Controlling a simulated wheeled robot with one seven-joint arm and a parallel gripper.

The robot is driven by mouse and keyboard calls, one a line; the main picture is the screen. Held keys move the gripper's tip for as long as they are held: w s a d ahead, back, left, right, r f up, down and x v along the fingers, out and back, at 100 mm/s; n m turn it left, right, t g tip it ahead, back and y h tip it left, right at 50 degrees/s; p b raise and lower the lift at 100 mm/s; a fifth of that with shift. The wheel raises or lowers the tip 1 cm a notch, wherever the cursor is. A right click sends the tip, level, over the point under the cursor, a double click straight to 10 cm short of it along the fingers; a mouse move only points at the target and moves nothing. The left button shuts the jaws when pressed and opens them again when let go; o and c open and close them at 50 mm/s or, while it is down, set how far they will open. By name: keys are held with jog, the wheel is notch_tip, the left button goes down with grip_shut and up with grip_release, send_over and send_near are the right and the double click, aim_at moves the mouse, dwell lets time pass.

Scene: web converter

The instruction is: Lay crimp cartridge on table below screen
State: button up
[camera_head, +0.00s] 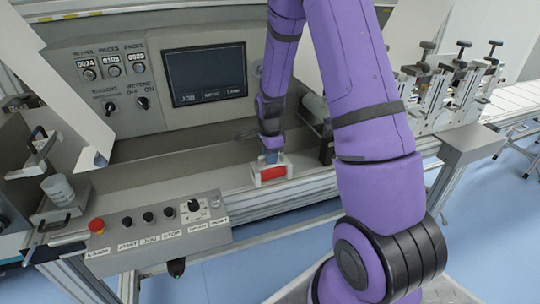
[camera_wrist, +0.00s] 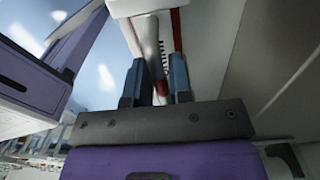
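The crimp cartridge appears to be the small white block with a red front (camera_head: 272,174). It is at the front edge of the grey table (camera_head: 150,173), below and right of the dark screen (camera_head: 207,75). My gripper (camera_head: 271,157) points down at its top. In the wrist view my gripper's two blue-grey fingers (camera_wrist: 157,62) stand a little apart. A pale piece with dark teeth and a red strip (camera_wrist: 176,30) shows between and beyond them. Whether the fingers press on it is unclear, and I cannot tell whether the block touches the table.
A button box with a red stop knob (camera_head: 97,226) stands in front of the table at left. A row of metal clamp units (camera_head: 440,90) is at right. The table left of the block is clear. The control panel (camera_head: 115,75) rises behind it.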

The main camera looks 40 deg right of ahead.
jog(key=shift+o, duration=1.1)
notch_tip(320, 180, up, 12)
jog(key=r, duration=0.1)
jog(key=s+a+r+n+t, duration=0.1)
jog(key=s+a+r+n, duration=0.35)
jog(key=r, duration=0.25)
jog(key=s+a+r+n+t, duration=0.1)
jog(key=s+a+r+n, duration=0.2)
jog(key=s+r+n, duration=0.3)
jog(key=s+a+r+n+t, duration=0.1)
jog(key=s+a+r+n, duration=0.1)
jog(key=s+n, duration=0.3)
jog(key=s+a+r+n+t, duration=0.2)
jog(key=s+r+n, duration=0.3)
jog(key=s, duration=0.5)
jog(key=shift+s+a+n, duration=0.15)
jog(key=shift+a+n, duration=0.2)
jog(key=shift+a, duration=0.35)
